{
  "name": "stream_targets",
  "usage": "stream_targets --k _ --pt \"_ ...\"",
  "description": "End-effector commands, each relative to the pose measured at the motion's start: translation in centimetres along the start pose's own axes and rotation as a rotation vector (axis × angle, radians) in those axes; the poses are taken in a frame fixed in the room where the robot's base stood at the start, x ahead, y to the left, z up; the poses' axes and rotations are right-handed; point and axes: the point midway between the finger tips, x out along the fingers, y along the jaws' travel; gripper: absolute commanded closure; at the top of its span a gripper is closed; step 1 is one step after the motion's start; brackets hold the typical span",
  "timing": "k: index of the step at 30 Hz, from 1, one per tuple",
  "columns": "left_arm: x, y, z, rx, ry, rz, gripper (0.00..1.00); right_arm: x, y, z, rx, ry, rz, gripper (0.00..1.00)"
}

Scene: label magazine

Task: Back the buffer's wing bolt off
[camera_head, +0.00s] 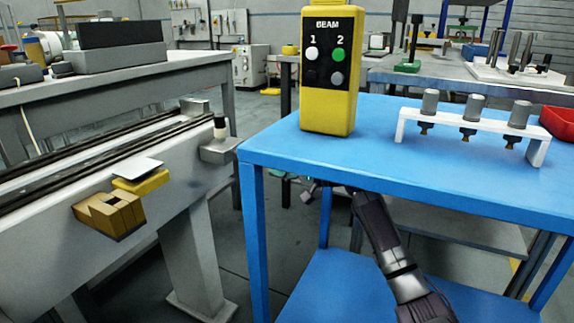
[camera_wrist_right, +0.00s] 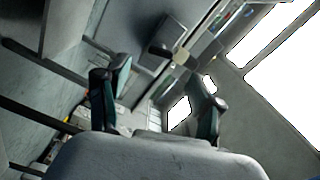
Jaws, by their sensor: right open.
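A pale post with a dark end (camera_wrist_right: 180,57), likely the same one, shows beyond my fingers in the right wrist view. I cannot clearly make out a wing bolt. My right gripper (camera_head: 310,183) is by the blue table's front edge, right of and below the bracket, partly hidden. In the right wrist view its fingers (camera_wrist_right: 158,75) are apart and empty, short of the post. My left gripper is not in view.
The blue table (camera_head: 370,165) bears a yellow BEAM box (camera_head: 330,80), a white rack (camera_head: 403,128) with several grey cylinders, and a red tray (camera_head: 558,122). The conveyor (camera_head: 160,200) has a yellow block (camera_head: 110,215) on its side. A floor gap separates conveyor and table.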

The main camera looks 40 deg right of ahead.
Motion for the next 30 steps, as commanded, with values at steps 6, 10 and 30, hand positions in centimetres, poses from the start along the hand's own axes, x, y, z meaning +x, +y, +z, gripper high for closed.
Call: stream_targets --k 6,10,30 --pt "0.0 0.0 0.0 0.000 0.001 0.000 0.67 -3.1 0.1 0.1 0.000 -0.001 0.002 0.33" --pt "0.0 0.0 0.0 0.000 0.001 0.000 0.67 -3.7 0.0 0.1 -0.001 -0.002 0.001 0.33" --pt "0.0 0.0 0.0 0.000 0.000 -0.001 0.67 -3.8 0.0 0.0 0.000 -0.001 0.000 0.33"
